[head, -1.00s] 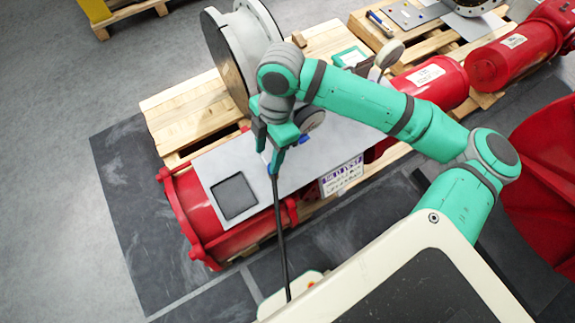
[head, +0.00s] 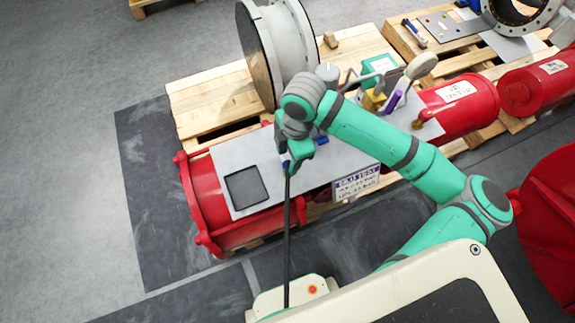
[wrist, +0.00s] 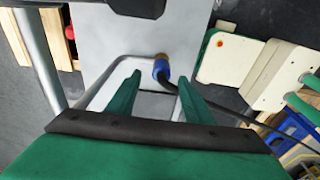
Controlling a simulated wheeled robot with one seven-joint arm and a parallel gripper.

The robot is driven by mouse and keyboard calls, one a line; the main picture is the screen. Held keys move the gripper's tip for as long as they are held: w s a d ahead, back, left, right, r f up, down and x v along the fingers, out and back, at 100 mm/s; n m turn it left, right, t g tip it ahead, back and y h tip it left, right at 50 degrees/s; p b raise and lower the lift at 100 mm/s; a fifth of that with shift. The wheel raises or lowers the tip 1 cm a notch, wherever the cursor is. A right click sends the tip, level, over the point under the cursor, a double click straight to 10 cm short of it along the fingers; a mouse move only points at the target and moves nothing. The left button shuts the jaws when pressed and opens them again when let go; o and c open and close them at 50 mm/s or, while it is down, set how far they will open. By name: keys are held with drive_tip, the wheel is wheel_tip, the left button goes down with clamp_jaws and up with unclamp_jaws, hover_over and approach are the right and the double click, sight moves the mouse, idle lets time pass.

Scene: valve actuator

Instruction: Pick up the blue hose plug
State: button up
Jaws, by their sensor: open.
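The blue hose plug (wrist: 161,68) shows in the wrist view with a brass end and a black hose running off to the right. It lies just beyond and between my gripper's (wrist: 158,80) two green fingertips, which are apart and empty. In the head view my gripper (head: 291,160) is above the grey plate on the red actuator. A bit of the blue plug (head: 286,164) shows under the fingers, with the hose (head: 287,235) running down from it. Whether the fingers touch the plug cannot be told.
The grey plate (head: 228,160) has a dark square (head: 246,187). A large flanged wheel (head: 288,50) stands behind. Yellow and purple parts (head: 392,101) and a sign (head: 356,184) are to the right. A metal bar loop (wrist: 95,90) shows near the fingers.

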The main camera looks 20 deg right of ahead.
sight(288, 162)
drive_tip(key=shift+a+f, duration=0.1)
drive_tip(key=shift+f, duration=1.4)
drive_tip(key=shift+s, duration=0.1)
drive_tip(key=shift+s, duration=0.1)
clamp_jaws()
drive_tip(key=shift+r, duration=0.15)
